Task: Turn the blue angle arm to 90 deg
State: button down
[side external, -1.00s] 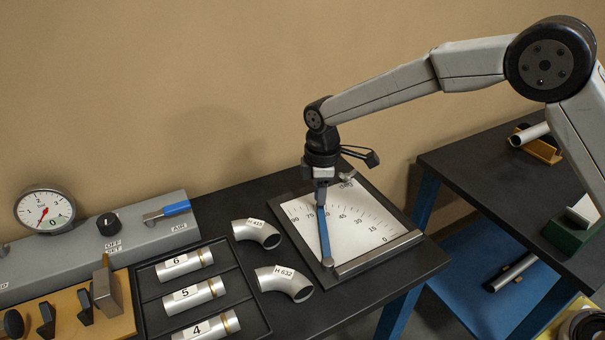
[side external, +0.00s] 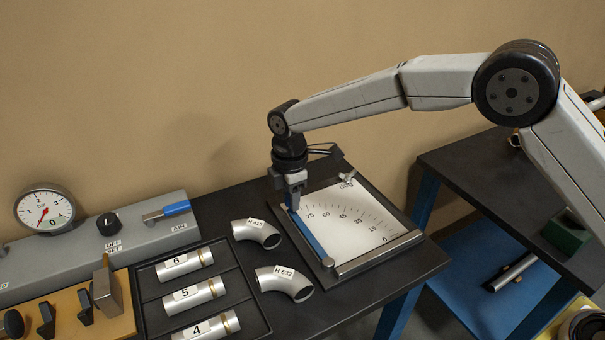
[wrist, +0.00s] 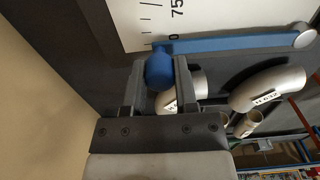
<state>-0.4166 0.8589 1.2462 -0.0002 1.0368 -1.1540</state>
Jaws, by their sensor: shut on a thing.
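The blue angle arm (side external: 308,234) lies across the white protractor plate (side external: 350,222), along its left edge. It runs from a round pivot at the front corner up to its far end under my gripper (side external: 294,205). The 75 mark shows just right of the arm; the 90 mark is hidden in the side view. In the wrist view, my gripper (wrist: 158,78) has its two fingers on either side of the blue knob (wrist: 159,68) at the arm's end. The blue bar (wrist: 230,43) extends right to its grey pivot, close to the scale's last mark.
Two pipe elbows, H 415 (side external: 257,233) and H 632 (side external: 284,282), lie just left of the plate. A black tray (side external: 262,322) holds numbered tubes further left. A grey bar (side external: 378,253) borders the plate's front right. A wing screw (side external: 347,177) stands at its back corner.

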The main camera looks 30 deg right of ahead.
jog(key=shift+r, duration=0.1)
jog(key=shift+c, duration=1.9)
grip_release()
jog(key=shift+r, duration=3.85)
jog(key=shift+d, duration=0.1)
